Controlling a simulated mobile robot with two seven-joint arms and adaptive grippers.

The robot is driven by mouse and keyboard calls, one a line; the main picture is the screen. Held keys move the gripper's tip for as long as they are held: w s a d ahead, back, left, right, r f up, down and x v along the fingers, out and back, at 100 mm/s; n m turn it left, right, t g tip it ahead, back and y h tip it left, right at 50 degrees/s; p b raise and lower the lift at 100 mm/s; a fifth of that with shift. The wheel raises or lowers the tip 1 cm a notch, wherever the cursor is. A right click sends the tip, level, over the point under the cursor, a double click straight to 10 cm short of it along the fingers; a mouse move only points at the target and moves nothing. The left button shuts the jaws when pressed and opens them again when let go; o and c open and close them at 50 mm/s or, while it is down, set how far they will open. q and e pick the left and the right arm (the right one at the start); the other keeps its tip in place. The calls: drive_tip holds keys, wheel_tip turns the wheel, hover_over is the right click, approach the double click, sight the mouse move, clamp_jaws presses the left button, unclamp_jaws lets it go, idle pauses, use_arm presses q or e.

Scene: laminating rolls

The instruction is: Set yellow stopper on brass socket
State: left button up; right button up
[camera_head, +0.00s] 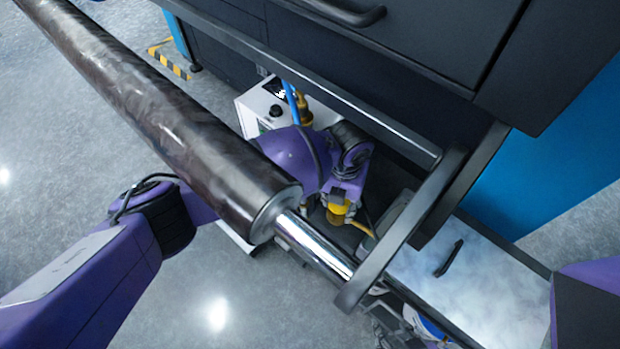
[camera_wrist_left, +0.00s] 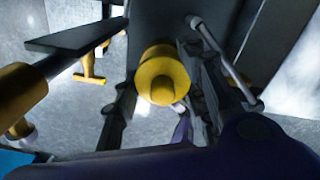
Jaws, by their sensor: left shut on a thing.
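The yellow stopper (camera_head: 339,212) is held in my left gripper (camera_head: 340,203), below the laminating roll and in front of the dark machine. In the left wrist view the round yellow stopper (camera_wrist_left: 163,76) sits between the two dark fingers of the left gripper (camera_wrist_left: 165,92), which are shut on it. A brass-coloured fitting (camera_head: 304,112) stands at the white box behind my left arm. It looks like the brass socket, but its opening cannot be made out. The stopper is apart from it, nearer the camera. My right arm shows at the right edge; its gripper is not visible.
A long dark roll (camera_head: 165,105) with a bright metal shaft (camera_head: 312,246) crosses above my left arm. A black bracket (camera_head: 415,225) stands right of the gripper. The white box (camera_head: 262,105) has a dark knob, with a blue hose beside it. Open floor lies at left.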

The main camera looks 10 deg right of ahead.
use_arm(q)
drive_tip(key=shift+f+b, duration=0.45)
drive_tip(key=shift+f, duration=0.35)
drive_tip(key=o, duration=1.1)
